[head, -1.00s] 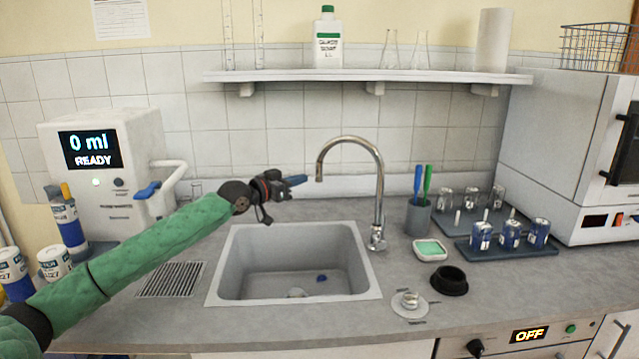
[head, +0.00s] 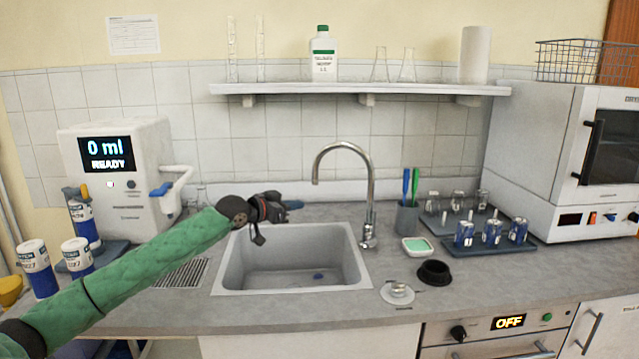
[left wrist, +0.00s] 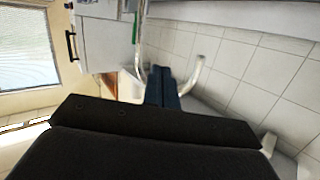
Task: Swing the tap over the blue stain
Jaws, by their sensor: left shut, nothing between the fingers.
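The chrome tap (head: 371,195) stands at the back right of the sink (head: 230,262). Its curved spout points left, with the open end over the back right part of the basin. The blue stain (head: 318,276) is a small patch on the sink floor, right of the middle. My left gripper (head: 293,205) is shut and empty, above the sink's back edge, left of the spout and apart from it. In the left wrist view its closed blue fingers (left wrist: 163,88) point toward a chrome upright (left wrist: 139,35), probably the tap. My right gripper is not in view.
A water dispenser (head: 150,145) reading "0 ml READY" stands at the left. A shelf (head: 360,90) with glassware hangs above.

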